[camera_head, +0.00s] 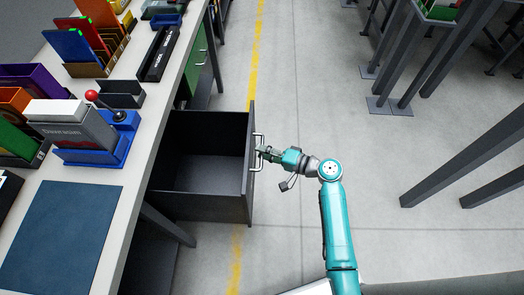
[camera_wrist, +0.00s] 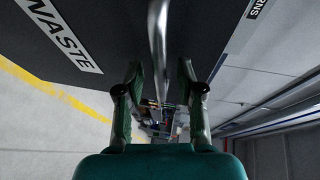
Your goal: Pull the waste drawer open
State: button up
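The dark waste drawer (camera_head: 200,206) stands pulled well out from under the workbench in the head view, and its inside looks empty. In the wrist view its front (camera_wrist: 105,22) carries a white WASTE label (camera_wrist: 62,36). The metal bar handle (camera_head: 254,176) is on the drawer front, and it also shows in the wrist view (camera_wrist: 158,35). My gripper (camera_head: 262,150) is at the handle. In the wrist view my gripper's fingers (camera_wrist: 160,72) are apart on either side of the bar, with visible gaps, so they do not look closed on it.
The workbench (camera_head: 150,107) on the left bears bins, folders and a blue mat (camera_head: 62,240). A green drawer (camera_head: 197,62) sits farther along under it. Grey metal legs (camera_head: 465,155) stand on the right. The floor (camera_head: 330,100) between is clear, with a yellow line.

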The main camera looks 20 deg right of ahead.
jog(key=v, duration=1.1)
jog(key=shift+f, duration=0.1)
jog(key=s+a+f+h, duration=0.3)
jog(key=s+f+h, duration=0.15)
jog(key=s, duration=0.45)
jog(key=s+a+f+h, duration=0.2)
jog(key=s+f+h, duration=0.25)
jog(key=s, duration=0.35)
jog(key=s+r+n+t+h, duration=0.2)
jog(key=s+r+n+t, duration=0.2)
jog(key=s+r, duration=1.2)
notch_tip(320, 180, up, 4)
jog(key=d+n, duration=0.1)
jog(key=n, duration=0.2)
jog(key=shift+s+r+n, duration=0.15)
jog(key=shift+s+n, duration=0.1)
jog(key=shift+n, duration=0.15)
